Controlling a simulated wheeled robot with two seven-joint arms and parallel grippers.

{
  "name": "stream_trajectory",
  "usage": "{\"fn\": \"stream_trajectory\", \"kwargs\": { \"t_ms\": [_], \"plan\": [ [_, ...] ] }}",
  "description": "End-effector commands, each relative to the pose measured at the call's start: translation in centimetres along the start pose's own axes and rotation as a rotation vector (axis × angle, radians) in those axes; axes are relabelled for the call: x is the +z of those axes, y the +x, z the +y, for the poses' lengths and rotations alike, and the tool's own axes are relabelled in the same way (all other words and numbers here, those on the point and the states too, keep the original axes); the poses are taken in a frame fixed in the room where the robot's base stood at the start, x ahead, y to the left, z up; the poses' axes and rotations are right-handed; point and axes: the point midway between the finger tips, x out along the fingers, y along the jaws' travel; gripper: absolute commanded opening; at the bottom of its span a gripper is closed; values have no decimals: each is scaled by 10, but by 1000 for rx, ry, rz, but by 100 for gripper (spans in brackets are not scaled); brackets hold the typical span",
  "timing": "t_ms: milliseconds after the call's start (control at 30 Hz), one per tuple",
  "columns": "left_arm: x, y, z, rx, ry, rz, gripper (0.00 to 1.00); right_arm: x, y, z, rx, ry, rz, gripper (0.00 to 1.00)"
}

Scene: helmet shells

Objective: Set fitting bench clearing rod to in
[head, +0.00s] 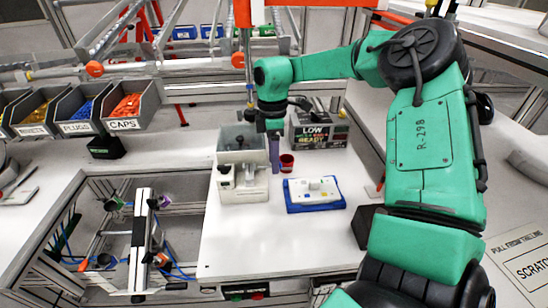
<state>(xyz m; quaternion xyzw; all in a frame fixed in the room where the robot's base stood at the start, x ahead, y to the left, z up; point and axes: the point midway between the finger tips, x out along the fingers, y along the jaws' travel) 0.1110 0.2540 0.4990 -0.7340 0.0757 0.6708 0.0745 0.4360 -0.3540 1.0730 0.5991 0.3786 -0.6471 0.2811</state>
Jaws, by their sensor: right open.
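The white fitting bench (235,240) runs through the middle of the head view. A grey box-shaped unit (229,148) with a cream front block (240,180) and small dark knobs stands on it. I cannot tell for sure which part is the clearing rod. My right gripper (275,153) points down just right of the grey unit, its fingers bluish-purple. It is open, with nothing clearly between the fingers. Whether it touches the unit I cannot tell. My right arm hides part of the bench's right side. My left gripper is not in view.
A red cup (287,163) stands just right of the gripper. A blue tray (316,206) with a white block lies in front. A dark box with a LOW/READY display (318,133) stands behind. Bins (125,112) stand at left. The bench front is clear.

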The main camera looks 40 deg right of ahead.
Motion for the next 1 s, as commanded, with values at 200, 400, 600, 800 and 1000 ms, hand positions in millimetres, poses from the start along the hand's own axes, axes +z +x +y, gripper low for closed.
{"fn": "stream_trajectory", "kwargs": {
  "t_ms": [200,400,600,800,1000],
  "plan": [
    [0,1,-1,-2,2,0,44,1,-1,0,-2,1,-3,54],
    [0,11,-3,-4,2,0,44,0,-28,1,4,1,-3,54],
    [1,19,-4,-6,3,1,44,-1,-80,1,5,2,-4,54],
    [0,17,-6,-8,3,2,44,-2,-131,1,2,2,-5,54],
    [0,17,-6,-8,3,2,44,-3,-146,0,-1,-1,-3,54]
  ]
}}
